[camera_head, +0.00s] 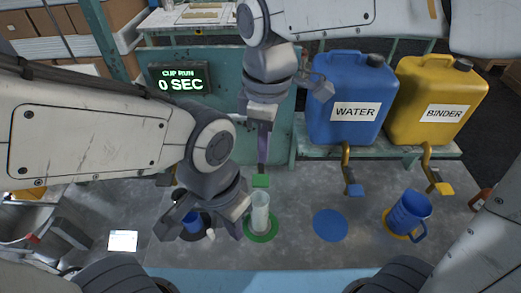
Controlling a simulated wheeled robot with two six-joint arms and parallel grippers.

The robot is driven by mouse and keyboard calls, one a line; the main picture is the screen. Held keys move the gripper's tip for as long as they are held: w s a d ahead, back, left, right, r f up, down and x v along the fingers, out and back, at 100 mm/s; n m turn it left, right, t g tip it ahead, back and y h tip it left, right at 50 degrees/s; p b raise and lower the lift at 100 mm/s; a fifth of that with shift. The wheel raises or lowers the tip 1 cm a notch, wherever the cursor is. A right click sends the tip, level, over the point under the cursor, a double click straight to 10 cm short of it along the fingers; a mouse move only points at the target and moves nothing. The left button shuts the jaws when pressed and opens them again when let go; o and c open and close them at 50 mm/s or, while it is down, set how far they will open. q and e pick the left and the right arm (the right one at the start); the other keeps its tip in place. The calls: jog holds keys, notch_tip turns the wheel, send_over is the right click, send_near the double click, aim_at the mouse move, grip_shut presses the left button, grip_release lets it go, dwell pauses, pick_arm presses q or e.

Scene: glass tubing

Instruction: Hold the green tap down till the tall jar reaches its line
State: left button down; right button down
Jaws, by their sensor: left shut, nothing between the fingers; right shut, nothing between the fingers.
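The green tap (261,181) shows as a green paddle below a purple upright piece. The tall jar (260,214), clear and pale, stands upright on a green disc (262,236) just below the paddle. Its line and liquid level are too small to read. My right gripper (262,122) is shut and empty, pointing down above the green paddle; I cannot tell whether it touches the tap. My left gripper (208,213) is shut and empty, low over the bench to the left of the jar. My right arm covers the area above the green tap.
A blue WATER can (350,90) and yellow BINDER can (437,85) stand on a shelf, with blue and yellow taps below. A blue disc (330,225) is bare. A blue jug (409,212) stands at right. The sign (180,79) reads 0 SEC.

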aim_at(260, 179)
jog(key=w+r+n, duration=0.1)
jog(key=w+r, duration=0.1)
jog(key=w+r+n, duration=0.1)
jog(key=shift+w+a+n, duration=0.2)
jog(key=shift+a+n, duration=0.1)
notch_tip(260, 179, down, 14)
jog(key=p, duration=0.3)
dwell(0.4)
